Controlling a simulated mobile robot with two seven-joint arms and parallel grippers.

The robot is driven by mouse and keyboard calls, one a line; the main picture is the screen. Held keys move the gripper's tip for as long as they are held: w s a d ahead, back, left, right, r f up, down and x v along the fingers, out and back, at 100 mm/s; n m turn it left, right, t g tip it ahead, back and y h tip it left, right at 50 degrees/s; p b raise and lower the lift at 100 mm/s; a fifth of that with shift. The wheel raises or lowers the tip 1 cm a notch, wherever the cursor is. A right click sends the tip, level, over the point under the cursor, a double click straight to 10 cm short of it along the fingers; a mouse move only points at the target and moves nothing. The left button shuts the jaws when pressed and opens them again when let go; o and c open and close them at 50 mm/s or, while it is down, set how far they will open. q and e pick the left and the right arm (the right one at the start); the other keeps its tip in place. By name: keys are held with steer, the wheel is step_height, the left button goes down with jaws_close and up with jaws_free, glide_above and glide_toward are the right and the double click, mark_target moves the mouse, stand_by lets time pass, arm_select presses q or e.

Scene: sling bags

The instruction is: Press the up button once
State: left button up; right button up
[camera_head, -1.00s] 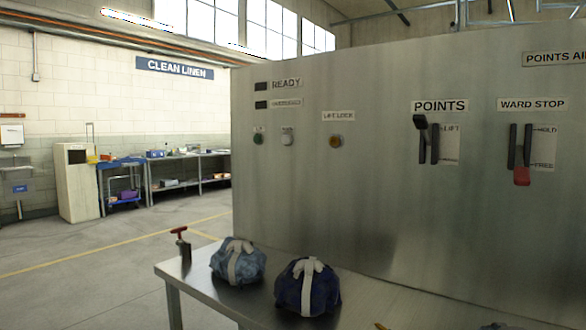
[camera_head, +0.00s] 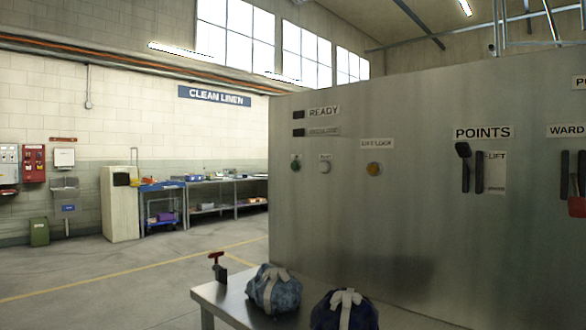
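A large metal panel (camera_head: 410,240) fills the right side of the head view. On its left part are a dark green round button (camera_head: 296,165) and a pale round button (camera_head: 325,167), side by side. Each has a small label above it, too small to read surely, so I cannot tell which is the up button. Neither of my grippers is in view.
A metal table (camera_head: 227,300) stands in front of the panel, with a red-handled item (camera_head: 217,266), a light blue bundle (camera_head: 273,290) and a dark blue bundle (camera_head: 344,312). Levers (camera_head: 470,168) are farther right on the panel. Open floor (camera_head: 110,280) lies left.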

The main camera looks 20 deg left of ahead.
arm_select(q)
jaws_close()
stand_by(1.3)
